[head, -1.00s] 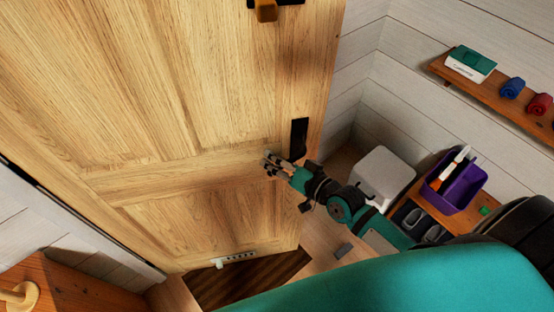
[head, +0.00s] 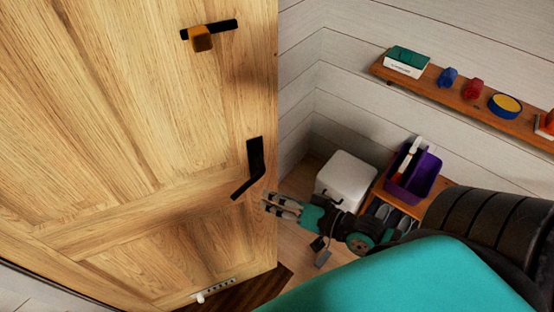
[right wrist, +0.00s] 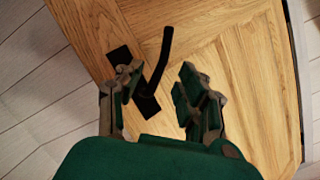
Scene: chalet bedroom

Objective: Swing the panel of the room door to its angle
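The room door's wooden panel (head: 110,150) fills the left half of the head view and stands at an angle to the plank wall. A black lever handle (head: 252,165) is near its free edge. An orange-brown block on a black bar (head: 203,38) is higher on the panel. My right gripper (head: 268,202) is just right of the door's edge, below the handle, and looks apart from it. In the right wrist view the gripper (right wrist: 155,95) is open, with the handle (right wrist: 155,75) and panel (right wrist: 235,55) seen beyond the fingers. My left gripper is not in view.
A white bin (head: 345,180) stands in the corner behind my right gripper. A purple caddy (head: 414,175) sits on a low wooden bench beside it. A wall shelf (head: 440,92) holds a box, rolled cloths and a tin. A dark mat (head: 240,292) lies under the door.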

